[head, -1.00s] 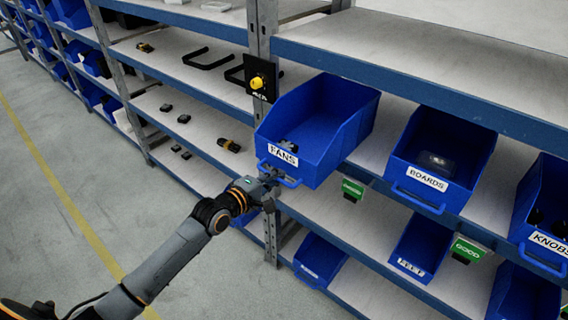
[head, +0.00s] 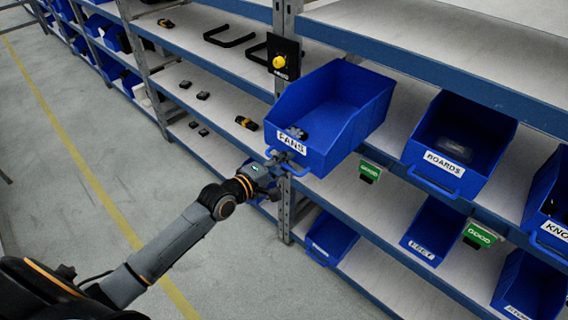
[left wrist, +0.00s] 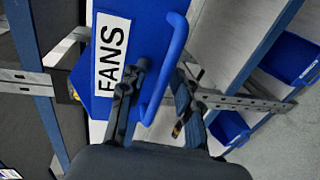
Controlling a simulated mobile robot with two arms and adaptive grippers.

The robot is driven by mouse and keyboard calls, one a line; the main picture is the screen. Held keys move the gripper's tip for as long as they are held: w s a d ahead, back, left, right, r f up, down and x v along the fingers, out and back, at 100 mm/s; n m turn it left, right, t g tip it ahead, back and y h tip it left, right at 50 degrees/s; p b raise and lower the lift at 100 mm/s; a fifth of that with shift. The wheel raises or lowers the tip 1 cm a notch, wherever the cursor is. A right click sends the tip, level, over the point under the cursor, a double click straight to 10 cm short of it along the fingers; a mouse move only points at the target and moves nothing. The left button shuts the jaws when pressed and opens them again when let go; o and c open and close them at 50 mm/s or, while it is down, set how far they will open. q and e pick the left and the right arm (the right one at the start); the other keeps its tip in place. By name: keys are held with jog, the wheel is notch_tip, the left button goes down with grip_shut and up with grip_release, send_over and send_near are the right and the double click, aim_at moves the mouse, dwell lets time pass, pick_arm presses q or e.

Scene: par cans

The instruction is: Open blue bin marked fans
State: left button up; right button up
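The blue bin marked FANS (head: 345,110) sticks out from its shelf past the front edge, its open top showing. A small grey-dark item (head: 297,132) shows just inside its front wall. Its white label (head: 291,142) is above a blue front handle (head: 290,168). My left gripper (head: 275,160) is at this handle. Exact contact is hard to see. My right gripper is not in view.
A BOARDS bin (head: 480,140) and a KNOBS bin (head: 545,195) sit to the right. Lower blue bins (head: 332,238) are below. A shelf post (head: 285,100) with a black panel and yellow knob (head: 280,62) stands left. The floor (head: 70,200) in front is clear.

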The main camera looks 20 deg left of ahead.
pick_arm(q)
jog(key=v, duration=1.2)
jog(key=shift+f, duration=0.15)
dwell(0.4)
jog(key=s+a+f+m+g+y+b, duration=0.1)
jog(key=s+a+f+m+g+y, duration=0.15)
jog(key=f, duration=0.85)
jog(key=s+a+f+m+g+y, duration=0.1)
jog(key=s+a+f, duration=0.15)
jog(key=f, duration=0.85)
jog(key=s+a+f+m+g+y+b, duration=0.15)
jog(key=s+f, duration=0.25)
jog(key=f, duration=0.7)
jog(key=s+d+f+m+g, duration=0.2)
jog(key=s+f+m+g, duration=0.25)
jog(key=s+f, duration=0.9)
jog(key=s+d+f+m+g, duration=0.1)
jog(key=s+d+f+m, duration=0.1)
jog(key=s, duration=0.4)
jog(key=s+d+f+m+g+b, duration=0.1)
jog(key=s+d+f+m, duration=0.1)
jog(key=s+f, duration=0.3)
jog(key=s+d+f+m+g, duration=0.2)
jog(key=s+d+f+m, duration=0.1)
jog(key=s, duration=0.3)
jog(key=shift+s+d+f+b, duration=0.3)
jog(key=shift+s+d+f, duration=0.05)
jog(key=shift+d+f, duration=0.25)
